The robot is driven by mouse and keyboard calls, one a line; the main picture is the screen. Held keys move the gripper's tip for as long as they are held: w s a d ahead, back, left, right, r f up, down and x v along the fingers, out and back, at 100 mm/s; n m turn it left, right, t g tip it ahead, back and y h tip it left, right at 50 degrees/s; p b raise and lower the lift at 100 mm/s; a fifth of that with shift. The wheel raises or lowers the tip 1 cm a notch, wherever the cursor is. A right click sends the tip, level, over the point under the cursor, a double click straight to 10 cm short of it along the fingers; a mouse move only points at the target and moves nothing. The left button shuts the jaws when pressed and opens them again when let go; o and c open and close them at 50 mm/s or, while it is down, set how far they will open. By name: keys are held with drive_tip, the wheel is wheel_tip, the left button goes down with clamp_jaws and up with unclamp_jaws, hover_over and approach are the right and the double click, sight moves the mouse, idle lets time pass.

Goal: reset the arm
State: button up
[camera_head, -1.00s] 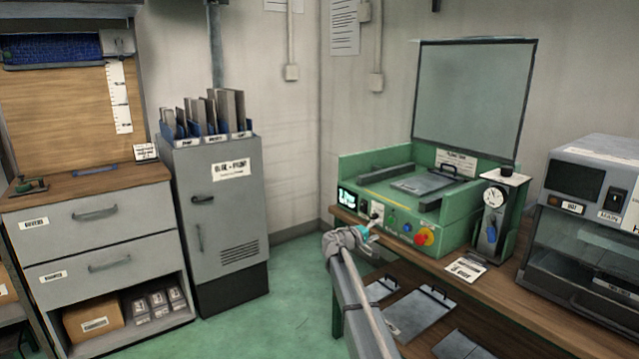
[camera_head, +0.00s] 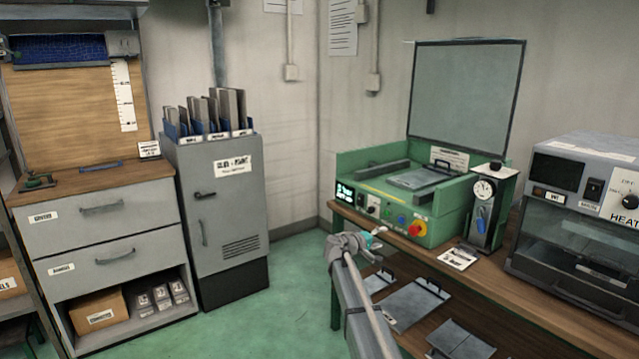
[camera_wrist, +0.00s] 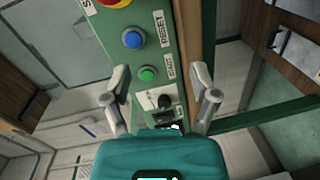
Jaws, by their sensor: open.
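My gripper (camera_head: 371,240) is beside the front of the green machine (camera_head: 372,192) on the wooden bench. In the wrist view my gripper (camera_wrist: 164,88) has its two grey fingers spread apart with nothing held between them. Beyond the fingers is the machine's green control panel (camera_wrist: 172,30). It carries a blue button (camera_wrist: 133,38), a green button (camera_wrist: 147,74), a black knob (camera_wrist: 165,102) and part of a red button (camera_wrist: 113,3). I cannot tell whether a finger touches the panel. My arm runs up from the bottom of the head view.
A gauge unit (camera_head: 485,205) and a grey heater box (camera_head: 590,225) stand to the right on the bench. Flat trays (camera_head: 415,305) lie on the shelf below. A grey cabinet (camera_head: 225,220) and drawers (camera_head: 100,225) stand left. The green floor between is clear.

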drive_tip(key=s+d+f+m+g+y, duration=0.25)
drive_tip(key=s+f, duration=0.25)
drive_tip(key=s, duration=0.5)
drive_tip(key=s+d+f+m+g+y, duration=0.1)
drive_tip(key=s+d+f+g+y, duration=0.15)
drive_tip(key=s+f, duration=0.6)
drive_tip(key=s+a+f+g+y, duration=0.1)
drive_tip(key=s+a+y, duration=0.2)
drive_tip(key=s, duration=0.5)
drive_tip(key=s+a+f+m+g+y, duration=0.1)
drive_tip(key=s+a+g+y, duration=0.15)
drive_tip(key=s, duration=0.65)
drive_tip(key=s+a+f+g+y, duration=0.1)
drive_tip(key=s+a+y, duration=0.25)
drive_tip(key=s, duration=0.45)
wheel_tip(320, 180, up, 28)
drive_tip(key=d+p, duration=0.1)
drive_tip(key=p, duration=2.7)
drive_tip(key=shift+w, duration=0.35)
drive_tip(key=shift+r, duration=0.1)
